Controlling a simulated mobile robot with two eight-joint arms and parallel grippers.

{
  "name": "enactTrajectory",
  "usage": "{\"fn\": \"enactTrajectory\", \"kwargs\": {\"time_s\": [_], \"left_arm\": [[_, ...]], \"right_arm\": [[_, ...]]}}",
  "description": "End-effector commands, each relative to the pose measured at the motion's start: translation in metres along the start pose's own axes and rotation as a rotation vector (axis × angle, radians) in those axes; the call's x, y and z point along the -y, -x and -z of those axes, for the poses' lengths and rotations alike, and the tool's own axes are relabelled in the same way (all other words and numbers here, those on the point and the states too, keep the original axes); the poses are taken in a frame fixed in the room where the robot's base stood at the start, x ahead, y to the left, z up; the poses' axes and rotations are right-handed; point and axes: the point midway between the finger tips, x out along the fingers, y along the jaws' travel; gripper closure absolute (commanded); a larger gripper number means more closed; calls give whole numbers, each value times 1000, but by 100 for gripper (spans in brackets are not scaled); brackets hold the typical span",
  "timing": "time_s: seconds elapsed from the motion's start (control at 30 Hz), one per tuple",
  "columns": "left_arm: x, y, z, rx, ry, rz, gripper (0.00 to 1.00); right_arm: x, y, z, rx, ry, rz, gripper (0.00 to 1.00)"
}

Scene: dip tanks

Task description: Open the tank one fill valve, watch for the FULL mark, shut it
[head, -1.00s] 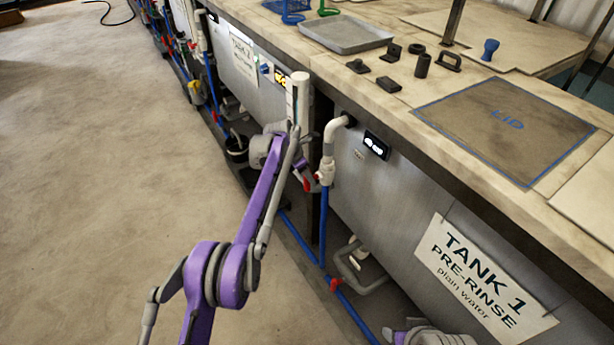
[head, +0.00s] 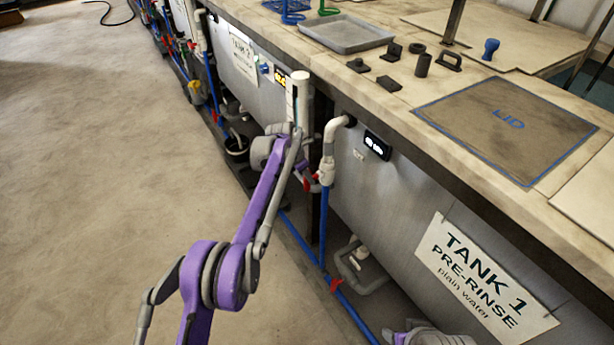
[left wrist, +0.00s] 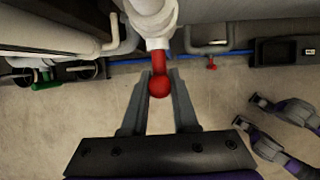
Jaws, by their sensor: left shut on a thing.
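Tank 1 (head: 391,205) is the grey tank with the white PRE-RINSE sign (head: 483,283) in the head view. A white fill pipe (head: 329,150) bends down its left front to a valve with a red handle (left wrist: 159,80). My left gripper (left wrist: 159,84) has its fingers on either side of the red handle and is shut on it. In the head view my arm partly hides the grip. A small black display (head: 376,146) on the tank front shows lit white characters, too small to read.
A white upright post (head: 300,101) stands just behind my left gripper. A blue pipe with another red handle (head: 335,285) runs low along the tanks. A LID panel (head: 507,128) and a grey tray (head: 345,34) are on the bench. The floor at left (head: 110,170) is clear.

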Motion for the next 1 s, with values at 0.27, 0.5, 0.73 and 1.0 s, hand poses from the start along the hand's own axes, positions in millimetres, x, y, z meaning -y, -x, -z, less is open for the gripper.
{"fn": "enactTrajectory", "kwargs": {"time_s": [0.27,0.5,0.73,1.0], "left_arm": [[6,-1,0,0,-69,-157,100],[10,-1,0,1,-137,-323,100],[13,-2,1,1,-187,-448,100],[14,-3,1,2,-217,-521,100]], "right_arm": [[0,-12,-6,4,0,0,43],[0,-14,-7,5,0,0,43],[0,-14,-7,5,0,0,43],[0,-14,-6,5,0,0,43]]}}
